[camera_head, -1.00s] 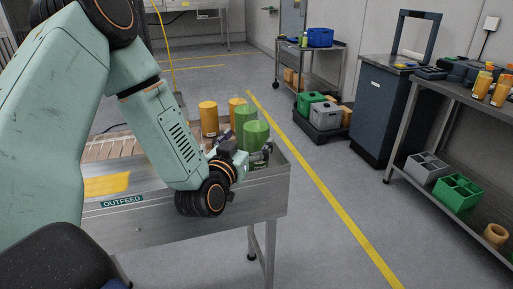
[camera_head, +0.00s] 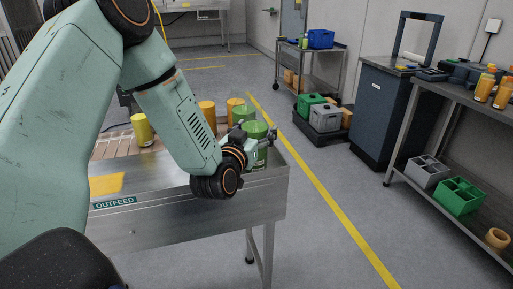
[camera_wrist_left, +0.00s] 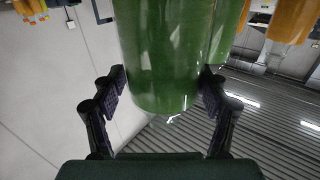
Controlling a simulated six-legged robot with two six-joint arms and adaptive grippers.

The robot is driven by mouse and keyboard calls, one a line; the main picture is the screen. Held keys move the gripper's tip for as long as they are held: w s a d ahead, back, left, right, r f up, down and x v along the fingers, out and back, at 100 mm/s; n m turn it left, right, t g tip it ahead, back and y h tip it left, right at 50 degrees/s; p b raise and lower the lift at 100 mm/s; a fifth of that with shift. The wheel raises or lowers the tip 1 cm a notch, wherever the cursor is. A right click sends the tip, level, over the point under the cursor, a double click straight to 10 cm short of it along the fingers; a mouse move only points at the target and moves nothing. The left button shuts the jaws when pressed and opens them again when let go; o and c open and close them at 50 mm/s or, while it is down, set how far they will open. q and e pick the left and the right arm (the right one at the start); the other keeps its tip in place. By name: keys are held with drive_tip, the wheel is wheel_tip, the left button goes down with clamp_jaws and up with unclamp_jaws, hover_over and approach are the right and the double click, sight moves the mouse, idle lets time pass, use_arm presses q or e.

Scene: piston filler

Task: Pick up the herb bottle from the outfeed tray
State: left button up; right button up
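The green herb bottle (camera_head: 257,130) stands at the right end of the metal outfeed tray (camera_head: 215,218), marked OUTFEED. My left gripper (camera_head: 255,138) is at this bottle, one finger on each side of it. In the left wrist view the green bottle (camera_wrist_left: 162,60) fills the space between the two dark fingers (camera_wrist_left: 163,92), which are spread, with narrow gaps seeming to remain at its sides. A second green bottle (camera_head: 242,113) stands just behind; it also shows in the left wrist view (camera_wrist_left: 226,25). My right gripper is not in view.
Two orange bottles (camera_head: 208,112) (camera_head: 234,104) stand behind the green ones, and a yellow bottle (camera_head: 142,130) stands further left. The tray's raised right wall (camera_head: 283,160) is close to the gripper. Open floor lies right of the tray.

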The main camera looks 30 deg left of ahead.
use_arm(q)
drive_tip(key=shift+c, duration=0.6)
drive_tip(key=shift+a+f, duration=0.15)
drive_tip(key=shift+a, duration=0.2)
drive_tip(key=c, duration=0.3)
drive_tip(key=shift+d, duration=0.25)
drive_tip(key=c, duration=0.5)
drive_tip(key=shift+a, duration=0.1)
drive_tip(key=c, duration=0.4)
drive_tip(key=shift+c, duration=0.3)
